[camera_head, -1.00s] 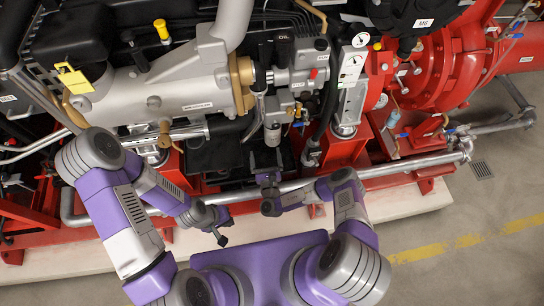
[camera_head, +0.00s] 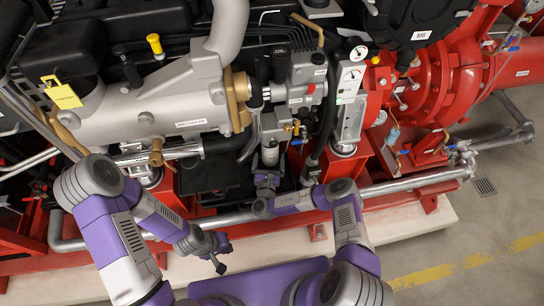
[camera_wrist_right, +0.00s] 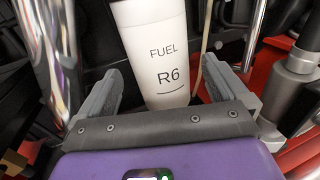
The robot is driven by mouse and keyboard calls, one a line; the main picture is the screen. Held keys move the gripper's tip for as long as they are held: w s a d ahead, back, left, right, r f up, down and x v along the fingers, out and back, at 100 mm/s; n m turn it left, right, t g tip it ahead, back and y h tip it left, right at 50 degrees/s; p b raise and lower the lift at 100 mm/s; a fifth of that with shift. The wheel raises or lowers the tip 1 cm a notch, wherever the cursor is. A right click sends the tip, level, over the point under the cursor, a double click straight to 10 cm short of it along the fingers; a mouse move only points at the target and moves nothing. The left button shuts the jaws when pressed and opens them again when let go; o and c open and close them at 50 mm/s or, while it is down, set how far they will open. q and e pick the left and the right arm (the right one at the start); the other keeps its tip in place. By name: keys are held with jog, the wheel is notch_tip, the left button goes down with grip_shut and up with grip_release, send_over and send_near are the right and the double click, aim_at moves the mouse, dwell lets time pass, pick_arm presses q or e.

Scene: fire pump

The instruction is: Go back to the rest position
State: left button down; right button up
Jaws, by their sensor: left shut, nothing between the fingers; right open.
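My left gripper (camera_head: 220,266) is shut and empty. It hangs in front of the red base frame, apart from the pump set. My right gripper (camera_head: 266,180) is open, low in front of the engine and just below the white fuel filter (camera_head: 270,152). In the right wrist view its two grey fingers (camera_wrist_right: 167,88) stand apart. The white cylinder marked FUEL R6 (camera_wrist_right: 160,55) shows between and beyond them. I cannot tell whether the fingers touch it.
A silver pipe (camera_head: 400,186) runs along the red frame just below my right gripper. A yellow padlock tag (camera_head: 62,95) hangs at the left of the engine. The red pump (camera_head: 450,75) stands at the right. The floor (camera_head: 490,225) at lower right is clear.

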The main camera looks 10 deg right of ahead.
jog(key=shift+b+x, duration=0.75)
jog(key=shift+x, duration=0.4)
jog(key=shift+w, duration=0.2)
jog(key=shift+d, duration=0.1)
jog(key=shift+w, duration=0.25)
jog(key=c, duration=1.4)
jog(key=shift+d+b, duration=0.1)
jog(key=shift+b, duration=0.2)
